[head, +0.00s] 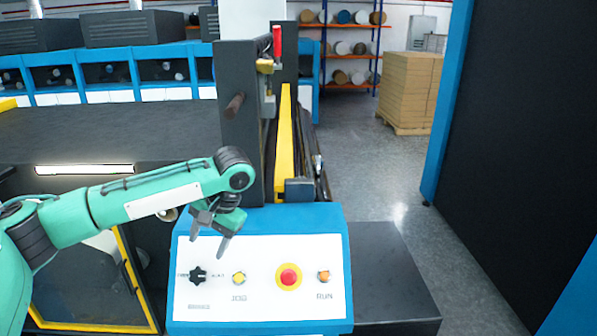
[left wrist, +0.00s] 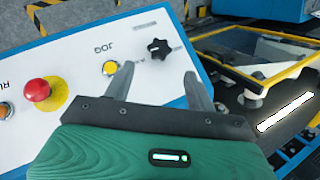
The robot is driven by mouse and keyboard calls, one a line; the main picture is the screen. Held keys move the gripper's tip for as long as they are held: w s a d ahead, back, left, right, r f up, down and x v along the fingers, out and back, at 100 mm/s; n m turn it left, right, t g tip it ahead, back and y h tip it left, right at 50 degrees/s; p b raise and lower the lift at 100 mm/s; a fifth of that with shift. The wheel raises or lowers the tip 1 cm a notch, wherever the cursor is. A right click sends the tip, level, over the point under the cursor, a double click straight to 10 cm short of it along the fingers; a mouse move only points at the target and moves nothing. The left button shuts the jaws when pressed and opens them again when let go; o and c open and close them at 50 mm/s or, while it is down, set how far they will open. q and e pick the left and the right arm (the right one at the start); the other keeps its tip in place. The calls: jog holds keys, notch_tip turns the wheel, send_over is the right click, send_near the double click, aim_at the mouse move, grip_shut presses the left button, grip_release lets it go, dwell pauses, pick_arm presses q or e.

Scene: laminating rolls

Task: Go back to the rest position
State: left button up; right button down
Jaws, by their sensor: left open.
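My left arm comes in from the left in the head view. My left gripper (head: 210,232) hangs over the upper left part of the white control panel (head: 255,255), with its fingers apart and nothing between them. In the left wrist view the open fingers (left wrist: 158,90) point toward the panel. The black knob (head: 198,276) and yellow JOG button (head: 239,278) lie below the gripper, apart from it. The knob also shows in the left wrist view (left wrist: 159,49). My right gripper is in neither view.
A red emergency button (head: 289,276) and an orange RUN button (head: 324,277) sit on the panel's right side. The machine's dark upright (head: 238,130) rises behind the arm. A tall dark cabinet (head: 520,130) stands at right. Floor (head: 385,185) between them is clear.

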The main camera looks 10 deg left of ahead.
pick_arm(q)
jog(key=s+d+f+m+t+h, duration=0.15)
jog(key=s+d+f+m, duration=0.3)
jog(key=d+f, duration=0.85)
jog(key=s+d+f+t+h, duration=0.2)
jog(key=s+d+f+h, duration=0.4)
jog(key=s+d+f, duration=0.45)
jog(key=s+a+f+n+t+y, duration=0.1)
jog(key=s+a+f+n+y, duration=0.25)
jog(key=s+a, duration=1.25)
notch_tip(320, 180, down, 39)
jog(key=s+d+g+b, duration=0.1)
jog(key=s+b, duration=0.1)
jog(key=b, duration=0.5)
jog(key=s+a+f+b, duration=0.1)
jog(key=s+f+b, duration=0.1)
jog(key=s+f, duration=0.7)
jog(key=s+a+f+g+b, duration=0.1)
jog(key=s+a+f+b, duration=0.1)
jog(key=s+f, duration=0.7)
notch_tip(320, 180, down, 5)
jog(key=shift+s+a+r+b, duration=0.15)
jog(key=shift+s+r+b, duration=0.1)
jog(key=shift+b, duration=0.1)
jog(key=shift+g, duration=0.25)
jog(key=c, duration=0.4)
jog(key=shift+s, duration=0.15)
jog(key=shift+c, duration=0.3)
